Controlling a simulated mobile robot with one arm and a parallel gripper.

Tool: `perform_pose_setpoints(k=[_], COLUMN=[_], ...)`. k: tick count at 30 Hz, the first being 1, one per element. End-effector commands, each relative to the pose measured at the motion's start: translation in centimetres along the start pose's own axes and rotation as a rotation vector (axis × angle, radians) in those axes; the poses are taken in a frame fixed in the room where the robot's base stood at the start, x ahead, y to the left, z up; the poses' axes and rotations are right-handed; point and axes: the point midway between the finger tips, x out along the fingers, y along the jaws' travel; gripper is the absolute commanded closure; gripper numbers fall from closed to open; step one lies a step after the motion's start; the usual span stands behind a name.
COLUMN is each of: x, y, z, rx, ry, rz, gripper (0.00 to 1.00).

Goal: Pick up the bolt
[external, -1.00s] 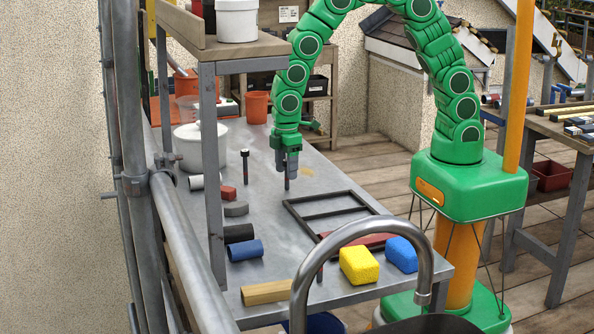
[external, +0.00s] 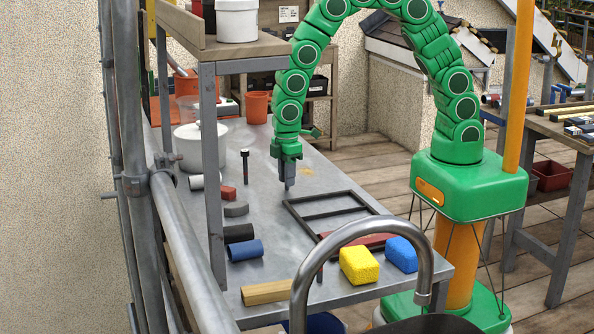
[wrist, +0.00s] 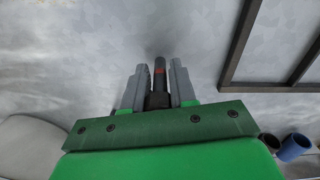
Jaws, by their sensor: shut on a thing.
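My gripper (external: 287,174) points down over the metal table, left of the black frame. In the wrist view my gripper (wrist: 160,90) has its two grey fingers on either side of a dark bolt (wrist: 159,68) with a red band. It is shut on this bolt, whose end sticks out past the fingers. In the external view the fingers mostly hide the bolt. Whether it still touches the table I cannot tell. Another dark bolt (external: 245,166) stands upright to the left of my gripper, apart from it.
A black rectangular frame (external: 288,215) lies right of my gripper, with a yellow sponge (external: 359,266) and blue sponge (external: 401,254) in front. Short pipes (external: 245,250) and a wooden block (external: 266,292) line the left side. A white pot (external: 199,147) stands behind.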

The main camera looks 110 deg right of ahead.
Motion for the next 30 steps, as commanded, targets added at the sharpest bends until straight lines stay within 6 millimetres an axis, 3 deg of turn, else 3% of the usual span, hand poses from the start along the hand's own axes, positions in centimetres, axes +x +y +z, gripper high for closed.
perform_pose_setpoints(k=[8,13,30], x=[-0.9,-3.3,-9.4], y=[0.0,0.0,-2.0], z=[0.0,-0.1,5.2], rx=[0.000,0.000,0.000], ry=[0.001,0.006,0.003], rz=[0.000,0.002,0.001], gripper=[1.00,1.00,1.00])
